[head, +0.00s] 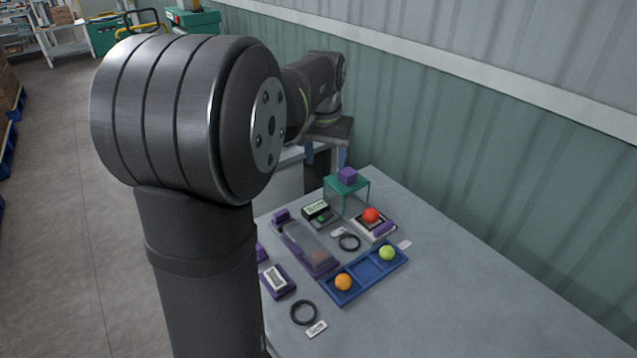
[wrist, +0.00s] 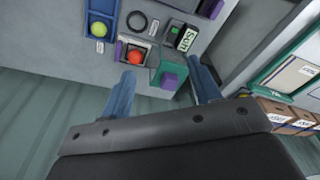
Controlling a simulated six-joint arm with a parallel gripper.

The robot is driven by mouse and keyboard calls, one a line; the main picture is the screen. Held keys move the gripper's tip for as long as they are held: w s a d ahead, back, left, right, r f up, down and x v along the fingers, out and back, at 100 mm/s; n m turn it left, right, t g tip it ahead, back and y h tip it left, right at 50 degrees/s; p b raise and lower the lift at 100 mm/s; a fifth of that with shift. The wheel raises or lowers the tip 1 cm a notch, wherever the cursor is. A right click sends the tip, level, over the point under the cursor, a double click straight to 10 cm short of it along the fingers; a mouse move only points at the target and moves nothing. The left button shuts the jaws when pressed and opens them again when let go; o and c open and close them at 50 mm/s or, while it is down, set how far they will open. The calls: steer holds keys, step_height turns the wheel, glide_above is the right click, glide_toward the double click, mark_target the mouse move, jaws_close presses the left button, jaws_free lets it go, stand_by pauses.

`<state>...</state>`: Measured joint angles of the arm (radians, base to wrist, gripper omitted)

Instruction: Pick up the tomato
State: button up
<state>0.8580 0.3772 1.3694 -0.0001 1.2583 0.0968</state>
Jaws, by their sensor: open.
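A red tomato (head: 371,215) sits on a small pale platform with a dark top (head: 358,224) and a purple part at its side. The red tomato also shows in the wrist view (wrist: 137,56), close to the left finger's tip. An orange tomato (head: 343,282) and a yellow-green one (head: 387,253) sit in the end compartments of a blue tray (head: 366,269). A reddish round thing (head: 318,257) shows dimly under a clear cover.
A clear box with a green top (head: 358,187) carries a purple cube (head: 347,175) beside the red tomato. The table's right side is clear, along a ribbed wall.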

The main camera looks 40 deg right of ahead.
steer(key=s+d+f+m+g+y, duration=0.1)
steer(key=d+f, duration=0.3)
steer(key=d, duration=0.4)
steer(key=d+f+m, duration=0.1)
steer(key=d+f, duration=0.4)
steer(key=d, duration=0.4)
glide_above(372, 210)
steer(key=f, duration=1.1)
steer(key=shift+s+a, duration=0.1)
steer(key=shift+s, duration=0.1)
steer(key=shift+w+f, duration=0.2)
steer(key=shift+f, duration=2.9)
steer(key=c, duration=0.5)
